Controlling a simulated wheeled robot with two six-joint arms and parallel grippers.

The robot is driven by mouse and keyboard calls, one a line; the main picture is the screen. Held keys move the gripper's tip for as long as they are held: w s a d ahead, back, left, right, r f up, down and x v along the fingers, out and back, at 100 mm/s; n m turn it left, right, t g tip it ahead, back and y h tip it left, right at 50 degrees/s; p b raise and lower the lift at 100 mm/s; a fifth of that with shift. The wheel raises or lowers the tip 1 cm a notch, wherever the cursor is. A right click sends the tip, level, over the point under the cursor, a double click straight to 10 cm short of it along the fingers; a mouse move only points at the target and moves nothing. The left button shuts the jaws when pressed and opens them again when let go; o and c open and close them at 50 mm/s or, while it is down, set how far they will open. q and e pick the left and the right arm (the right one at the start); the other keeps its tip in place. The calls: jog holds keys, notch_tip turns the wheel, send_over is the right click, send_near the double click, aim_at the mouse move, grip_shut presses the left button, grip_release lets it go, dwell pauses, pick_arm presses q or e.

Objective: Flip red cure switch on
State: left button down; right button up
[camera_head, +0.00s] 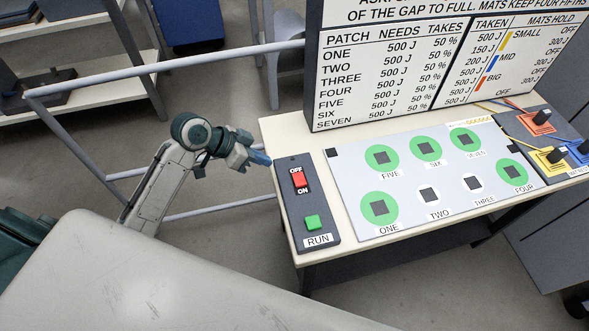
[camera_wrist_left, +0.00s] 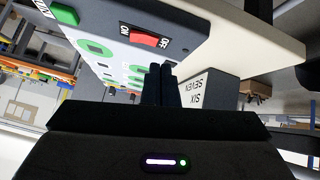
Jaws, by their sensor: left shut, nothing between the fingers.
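The red cure switch (camera_head: 299,180) sits on a dark control panel (camera_head: 290,221) at the left end of the bench, with OFF above it and ON below. It also shows in the left wrist view (camera_wrist_left: 143,37), between the ON and OFF labels. I cannot tell for sure which way the rocker is tipped. My left gripper (camera_head: 262,159) is shut and empty, just left of the panel's upper edge and apart from the switch. In the left wrist view its fingertips (camera_wrist_left: 161,70) point toward the panel edge near the OFF side. My right gripper is not in view.
A green RUN button (camera_head: 312,222) is below the switch. A white board (camera_head: 410,215) with patches on round green and white spots lies to the right. A sign (camera_head: 400,65) stands behind it. Knobs and cables (camera_head: 545,150) are at the far right. A grey rail (camera_head: 180,63) runs behind my left arm.

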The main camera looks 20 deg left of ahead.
aim_at(305, 183)
pick_arm(q)
notch_tip(305, 183, up, 6)
jog(key=s+d+m, duration=0.1)
jog(key=s+m, duration=0.1)
jog(key=shift+d+g+h, duration=0.3)
jog(key=shift+d+g, duration=0.1)
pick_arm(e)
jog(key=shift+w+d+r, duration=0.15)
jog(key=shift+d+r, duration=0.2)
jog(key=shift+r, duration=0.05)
pick_arm(q)
jog(key=shift+f, duration=0.15)
